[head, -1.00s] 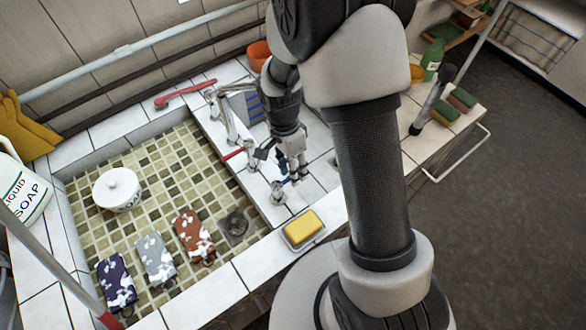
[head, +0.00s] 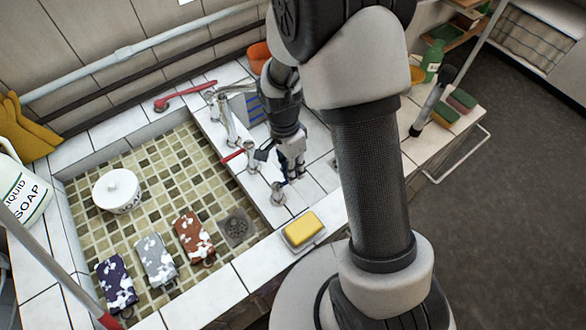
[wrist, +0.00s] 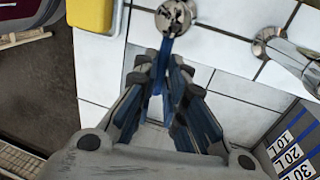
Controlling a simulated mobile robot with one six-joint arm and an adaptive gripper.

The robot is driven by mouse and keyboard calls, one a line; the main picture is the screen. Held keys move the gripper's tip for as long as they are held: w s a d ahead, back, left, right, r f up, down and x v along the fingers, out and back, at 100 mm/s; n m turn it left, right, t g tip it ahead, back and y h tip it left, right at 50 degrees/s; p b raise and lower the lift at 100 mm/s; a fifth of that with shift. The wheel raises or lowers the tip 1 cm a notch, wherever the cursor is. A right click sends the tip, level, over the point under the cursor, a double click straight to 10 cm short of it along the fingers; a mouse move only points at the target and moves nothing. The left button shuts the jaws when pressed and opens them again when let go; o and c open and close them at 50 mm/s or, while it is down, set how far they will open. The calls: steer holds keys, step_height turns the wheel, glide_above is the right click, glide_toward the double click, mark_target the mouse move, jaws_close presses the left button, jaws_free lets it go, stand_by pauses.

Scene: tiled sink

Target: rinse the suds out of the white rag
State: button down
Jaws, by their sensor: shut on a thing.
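The pale grey-white rag (head: 157,262) lies in the tiled sink (head: 160,185) with white suds on it, between a rust-red rag (head: 193,236) and a navy rag (head: 117,282), both also sudsy. My gripper (head: 290,174) is over the tiled ledge right of the sink, away from the rags. In the wrist view, my gripper (wrist: 162,75) is shut on a blue tap handle (wrist: 166,47), which joins a round metal tap body (wrist: 174,17). The tap body also shows in the head view (head: 278,192). No running water can be made out.
A tap with a red handle (head: 233,157) stands beside the ledge's sink edge. A yellow sponge (head: 302,229) sits on the front rim. A soap jug (head: 22,190) stands at left.

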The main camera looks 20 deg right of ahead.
steer(key=shift+s+d+r+m+p, duration=0.1)
steer(key=shift+s+d+m+p, duration=0.15)
steer(key=shift+s+m, duration=0.4)
steer(key=shift+s+m+y, duration=0.2)
steer(key=shift+m+y, duration=0.1)
steer(key=shift+m, duration=0.75)
steer(key=c, duration=1.7)
jaws_free()
steer(key=shift+o, duration=0.2)
step_height(320, 180, up, 12)
steer(key=w, duration=0.2)
steer(key=shift+w+f, duration=0.2)
